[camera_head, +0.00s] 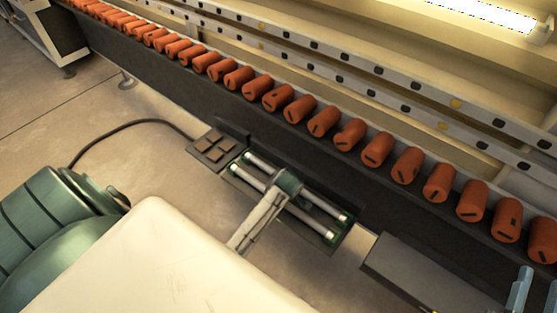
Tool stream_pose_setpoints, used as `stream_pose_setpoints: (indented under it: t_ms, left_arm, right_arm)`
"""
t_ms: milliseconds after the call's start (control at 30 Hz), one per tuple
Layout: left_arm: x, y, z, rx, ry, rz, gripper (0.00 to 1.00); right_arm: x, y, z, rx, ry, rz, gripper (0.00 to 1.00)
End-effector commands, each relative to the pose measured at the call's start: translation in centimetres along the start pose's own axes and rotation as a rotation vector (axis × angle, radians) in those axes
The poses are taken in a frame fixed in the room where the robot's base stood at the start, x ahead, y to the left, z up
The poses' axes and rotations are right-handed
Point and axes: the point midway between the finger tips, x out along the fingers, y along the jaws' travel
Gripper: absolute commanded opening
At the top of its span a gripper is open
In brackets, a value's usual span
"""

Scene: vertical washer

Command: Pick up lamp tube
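A glowing white lamp tube (480,13) shows at the top right, mounted along the cream upper part of the machine. Its left end is cut off by the top edge of the picture. Two pale blue prongs rise at the bottom right corner and look like the fingertips of my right gripper (535,292). They stand apart with nothing seen between them, far below the lamp tube. The rest of that gripper is outside the picture. My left gripper is not in view.
A long row of orange rollers (323,121) runs diagonally along the machine below slotted rails (350,70). A pedal unit (290,195) with metal rods sits on the floor. A green ribbed cylinder (60,235) stands at the left.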

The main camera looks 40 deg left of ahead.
Motion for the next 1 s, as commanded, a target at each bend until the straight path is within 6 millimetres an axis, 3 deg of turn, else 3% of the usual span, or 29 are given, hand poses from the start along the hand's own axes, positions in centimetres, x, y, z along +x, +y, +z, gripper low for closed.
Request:
stream_pose_setpoints:
  t_ms: [100,333,767,1000]
  left_arm:
    - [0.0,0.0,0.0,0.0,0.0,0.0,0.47]
    - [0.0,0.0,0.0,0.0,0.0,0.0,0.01]
    - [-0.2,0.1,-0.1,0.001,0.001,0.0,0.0]
    - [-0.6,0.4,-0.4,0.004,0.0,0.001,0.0]
  right_arm:
    - [0.0,0.0,0.0,0.0,-0.001,0.0,0.36]
    - [0.0,0.0,0.0,0.0,-0.002,0.0,0.36]
    - [0.0,0.0,0.3,0.004,-0.024,0.0,0.36]
    - [-1.4,-0.1,3.3,0.029,-0.204,0.005,0.36]
